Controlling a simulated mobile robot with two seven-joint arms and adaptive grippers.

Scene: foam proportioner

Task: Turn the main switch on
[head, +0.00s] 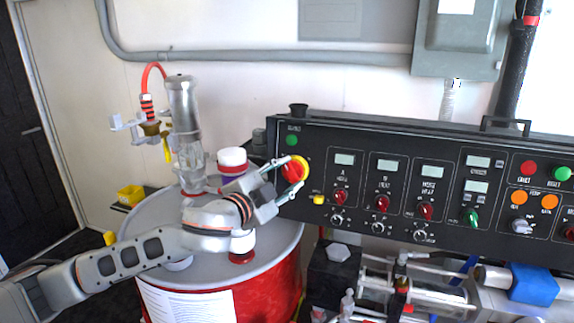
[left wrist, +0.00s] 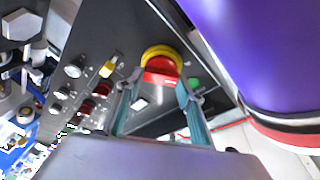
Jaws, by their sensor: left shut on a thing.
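The main switch (head: 303,165) is a red rotary knob on a yellow ring at the left end of the black control panel (head: 330,133). My left gripper (head: 291,172) comes in from the left over the drum and is shut on the red knob. In the left wrist view, the switch (left wrist: 161,66) shows between the two fingertips of my left gripper (left wrist: 158,88), one on each side of the red knob. The fingers hide part of the knob, so its exact turn position is hard to tell. My right gripper is not in view.
A grey drum (head: 270,263) with a red side stands under my left arm, with a clear cylinder (head: 186,130) and a red-and-white cap (head: 232,160) on top. A green indicator (head: 292,140) sits above the switch. Pipes and a pump (head: 425,290) lie below the panel.

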